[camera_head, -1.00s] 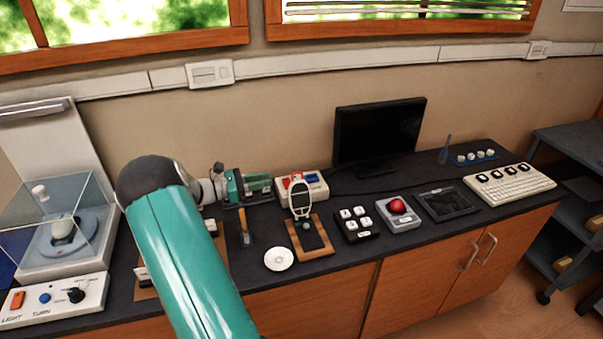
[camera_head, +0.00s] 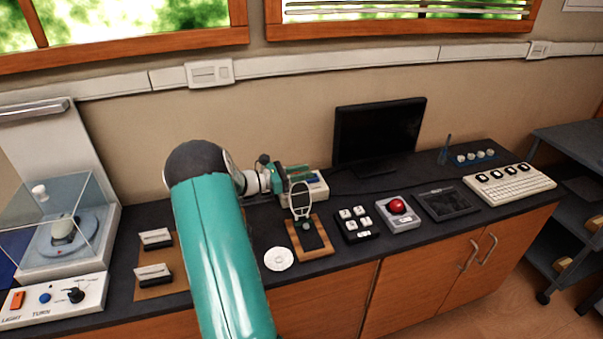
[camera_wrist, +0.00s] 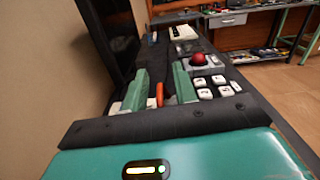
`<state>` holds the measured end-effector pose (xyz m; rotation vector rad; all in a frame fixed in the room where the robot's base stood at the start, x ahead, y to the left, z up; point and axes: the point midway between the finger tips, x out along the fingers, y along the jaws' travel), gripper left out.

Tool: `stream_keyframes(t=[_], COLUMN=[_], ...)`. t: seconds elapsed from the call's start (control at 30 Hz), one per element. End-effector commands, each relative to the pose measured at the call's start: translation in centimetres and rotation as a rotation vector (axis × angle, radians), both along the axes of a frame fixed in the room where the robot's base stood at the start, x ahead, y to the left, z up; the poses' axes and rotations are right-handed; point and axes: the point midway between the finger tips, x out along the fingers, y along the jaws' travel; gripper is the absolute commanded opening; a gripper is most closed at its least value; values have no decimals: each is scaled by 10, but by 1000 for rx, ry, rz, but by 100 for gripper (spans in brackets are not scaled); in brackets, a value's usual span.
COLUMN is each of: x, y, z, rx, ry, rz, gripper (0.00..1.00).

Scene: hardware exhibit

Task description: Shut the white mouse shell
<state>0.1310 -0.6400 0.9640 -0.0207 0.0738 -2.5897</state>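The white mouse shell (camera_head: 299,187) appears as an upright oval white frame, standing open at the back of a dark base (camera_head: 311,236) on a small wooden board. My gripper (camera_head: 298,172) is just behind and left of the shell's top, above the bench; I cannot tell if it touches. In the wrist view, the two green fingers of my gripper (camera_wrist: 160,80) are apart, with a gap between them. An orange piece shows in that gap, but I cannot tell what it is. The shell is not clear in the wrist view.
A black monitor (camera_head: 378,134) stands behind, right of my gripper. A block of white keys (camera_head: 356,223) and a red-ball trackball (camera_head: 398,207) lie to the right. A white round disc (camera_head: 278,258) lies front-left of the board. A clear case (camera_head: 62,222) stands at far left.

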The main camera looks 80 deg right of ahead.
Motion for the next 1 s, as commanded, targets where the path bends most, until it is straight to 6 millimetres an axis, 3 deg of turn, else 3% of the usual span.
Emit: stream_keyframes(t=[0.07, 0.2, 0.47, 0.8, 1.0], x=[0, 0, 0, -15, -19], y=[0, 0, 1, 30, 34], z=[0, 0, 1, 9, 9], rx=[0, 0, -6, -118, -118], ry=[0, 0, -2, -69, -71], rz=[0, 0, 2, 4, 2], gripper=[28, 0, 0, 0, 0])
